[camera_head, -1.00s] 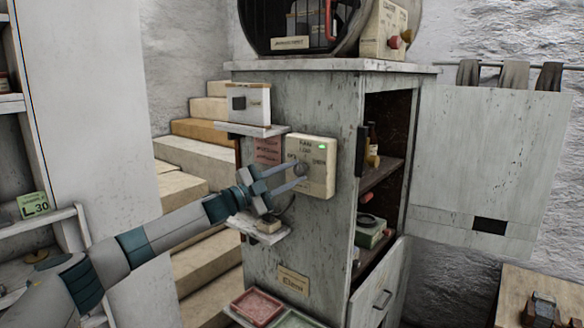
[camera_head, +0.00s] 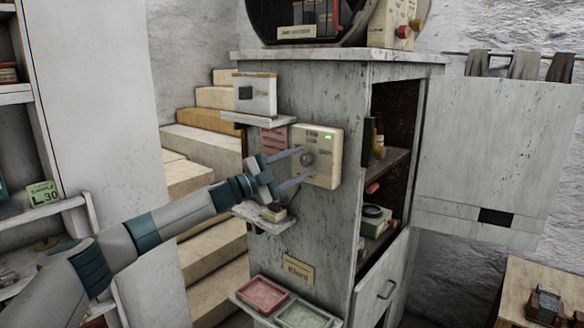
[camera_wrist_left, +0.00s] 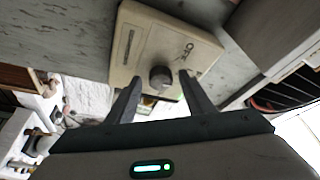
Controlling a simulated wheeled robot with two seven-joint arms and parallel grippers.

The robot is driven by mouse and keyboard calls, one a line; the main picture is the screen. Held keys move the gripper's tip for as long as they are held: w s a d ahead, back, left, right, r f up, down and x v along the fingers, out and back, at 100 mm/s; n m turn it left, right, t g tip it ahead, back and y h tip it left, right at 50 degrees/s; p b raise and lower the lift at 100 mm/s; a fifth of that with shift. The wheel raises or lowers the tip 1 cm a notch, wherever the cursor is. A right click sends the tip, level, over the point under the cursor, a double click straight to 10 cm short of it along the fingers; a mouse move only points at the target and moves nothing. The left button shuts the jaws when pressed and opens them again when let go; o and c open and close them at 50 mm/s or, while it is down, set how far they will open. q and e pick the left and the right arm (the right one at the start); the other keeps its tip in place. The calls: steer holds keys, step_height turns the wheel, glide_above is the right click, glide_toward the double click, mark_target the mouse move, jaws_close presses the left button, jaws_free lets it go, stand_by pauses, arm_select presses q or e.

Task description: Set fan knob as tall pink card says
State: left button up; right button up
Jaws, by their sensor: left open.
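The cream fan box (camera_head: 327,150) is on the side of the grey cabinet, with a lit green light and small lettering. Its round grey knob (camera_head: 307,158) faces my left gripper (camera_head: 308,162), which is open with one finger on each side of the knob, not closed on it. In the left wrist view the knob (camera_wrist_left: 160,77) shows between the fingertips; I cannot tell whether they touch it. The knob's pointing direction is too small to read. The pink card (camera_head: 273,140) is left of the box, partly covered by my gripper; its writing is unreadable. My right gripper is out of view.
A small shelf with a white box (camera_head: 256,95) juts out above the card. A lower ledge (camera_head: 270,222) with a small item is just under my gripper. A red tray (camera_head: 261,295) and a green tray (camera_head: 303,314) sit low on the cabinet. Stairs (camera_head: 210,192) lie behind.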

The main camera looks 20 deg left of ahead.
arm_select(q)
steer(key=shift+a, duration=0.1)
steer(key=shift+s+a+f+b, duration=0.25)
steer(key=shift+s+a+b, duration=0.1)
steer(key=shift+s, duration=0.05)
steer(key=b+v, duration=0.6)
steer(key=v, duration=1)
steer(key=shift+b, duration=0.4)
steer(key=shift+s, duration=0.1)
